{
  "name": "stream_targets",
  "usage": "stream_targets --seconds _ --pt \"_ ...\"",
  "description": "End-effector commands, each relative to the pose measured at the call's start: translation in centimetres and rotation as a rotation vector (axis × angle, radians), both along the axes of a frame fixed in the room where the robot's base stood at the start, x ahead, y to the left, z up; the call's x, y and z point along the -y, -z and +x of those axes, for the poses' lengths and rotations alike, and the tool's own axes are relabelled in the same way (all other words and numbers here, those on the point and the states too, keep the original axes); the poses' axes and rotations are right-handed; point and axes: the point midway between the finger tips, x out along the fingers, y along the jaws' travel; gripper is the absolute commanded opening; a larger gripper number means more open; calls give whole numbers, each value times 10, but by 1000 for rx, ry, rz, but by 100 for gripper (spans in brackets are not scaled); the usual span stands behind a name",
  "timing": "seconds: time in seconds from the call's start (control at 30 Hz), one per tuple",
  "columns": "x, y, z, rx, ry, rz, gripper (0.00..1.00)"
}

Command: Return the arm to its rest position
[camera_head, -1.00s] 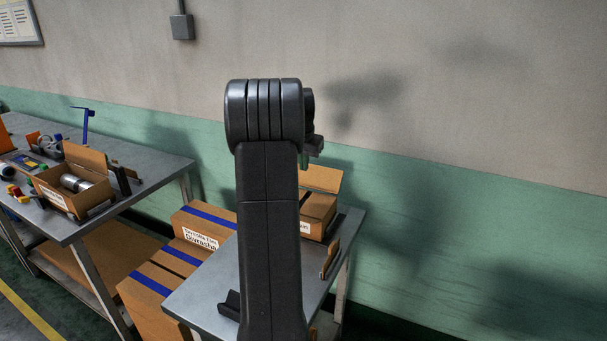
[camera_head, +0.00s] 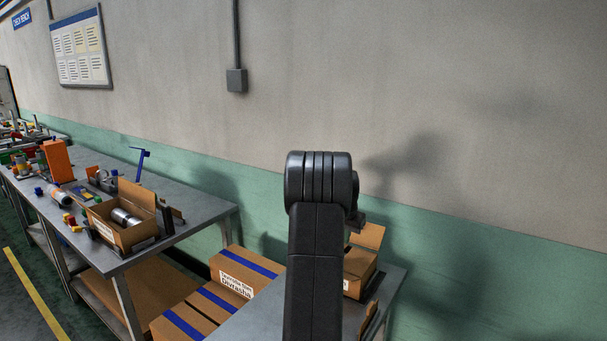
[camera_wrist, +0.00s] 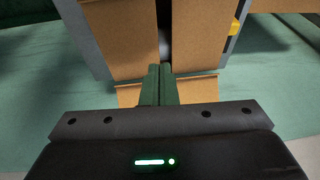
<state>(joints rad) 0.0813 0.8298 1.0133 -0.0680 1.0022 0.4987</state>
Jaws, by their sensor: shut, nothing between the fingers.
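My arm stands upright in the middle of the head view. Its upper joint hides most of the gripper. In the wrist view my gripper (camera_wrist: 158,84) has its two green fingers together, with nothing seen between them. Beyond the fingertips is an open cardboard box (camera_wrist: 115,45) with its flaps apart. A pale rounded thing shows in the gap, too little of it to identify. In the head view an open cardboard box (camera_head: 357,282) stands on the near grey table, partly behind my arm.
Closed boxes with blue tape (camera_head: 243,271) stand left of the near table (camera_head: 262,318). A longer workbench (camera_head: 206,220) at left carries an open box (camera_head: 120,237) with metal cylinders, and small coloured parts. The wall is close behind both tables.

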Motion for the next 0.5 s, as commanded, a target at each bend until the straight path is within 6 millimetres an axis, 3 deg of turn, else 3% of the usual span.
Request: stream_targets --seconds 0.33,0.5 --pt "5 54 15 0 0 0 0" --pt "4 62 14 1 0 -1 0"
